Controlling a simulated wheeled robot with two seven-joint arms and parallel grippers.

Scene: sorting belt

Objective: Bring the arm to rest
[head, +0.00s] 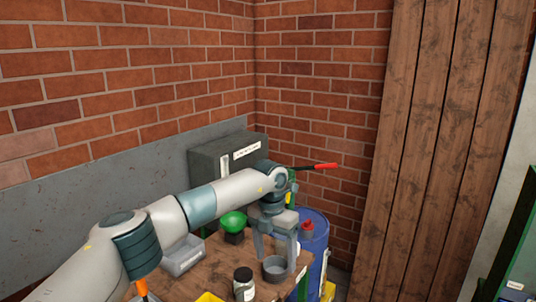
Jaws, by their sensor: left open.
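My left arm reaches in from the lower left in the head view. My left gripper (274,246) points down over the right end of a wooden-topped table (207,276). Its two grey fingers are apart, and I see nothing held between them. A round grey dish (275,269) shows just below the fingers; I cannot tell whether they touch it. My right gripper is not in view.
A green dome-shaped button (233,221), a grey tray (183,257) and a dark-lidded jar (243,285) are on the table. A grey labelled box (212,160) stands behind my arm. A blue drum (316,240) stands right of the gripper. A red-handled lever (325,166) sticks out above it.

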